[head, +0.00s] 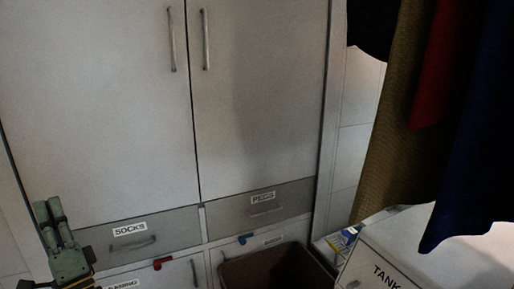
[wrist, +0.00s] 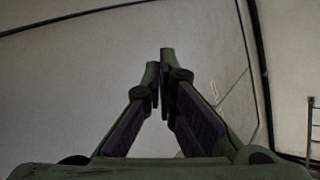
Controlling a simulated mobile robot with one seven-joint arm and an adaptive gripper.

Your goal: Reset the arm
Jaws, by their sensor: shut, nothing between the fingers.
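My gripper (head: 55,222) shows at the lower left of the head view, green, with its fingers pointing up in front of the cabinet. In the wrist view the two fingers of my gripper (wrist: 160,78) come together at the tips, with nothing between them. A plain pale surface fills most of the view beyond the fingers. The rest of my arm is mostly out of the head view.
A tall white cabinet (head: 95,100) has two doors and drawers labelled SOCKS (head: 165,238) and PEGS (head: 285,208). A brown bin (head: 275,272) stands below. Dark, red and yellowish cloths (head: 395,130) hang at right above a white box (head: 365,262) labelled TANK.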

